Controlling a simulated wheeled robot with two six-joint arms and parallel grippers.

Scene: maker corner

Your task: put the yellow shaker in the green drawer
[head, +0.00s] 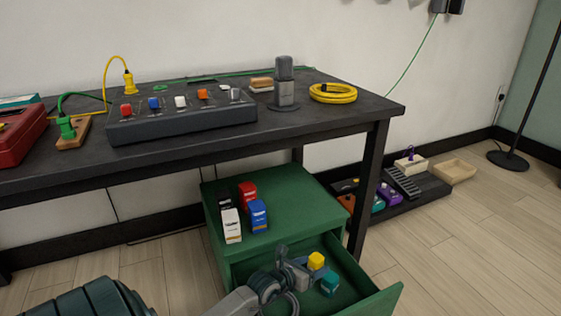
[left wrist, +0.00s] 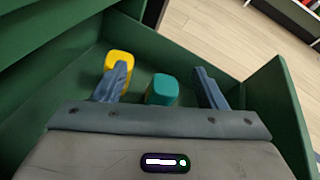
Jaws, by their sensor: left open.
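The yellow shaker (head: 316,261) is within the open green drawer (head: 376,296), near the teal shaker (head: 330,284). My left gripper (head: 298,268) is open and reaches down into the drawer. In the left wrist view the yellow shaker (left wrist: 118,60) shows behind the left finger, which hides part of it. The teal shaker (left wrist: 162,90) shows between the two spread fingers (left wrist: 160,88). I cannot tell whether a finger touches either shaker. My right gripper is not in view.
The green cabinet (head: 300,205) has red, black, white and blue shakers on top. The dark workbench (head: 350,112) overhangs it and carries a switch box (head: 185,122) and a coiled yellow cable (head: 333,93).

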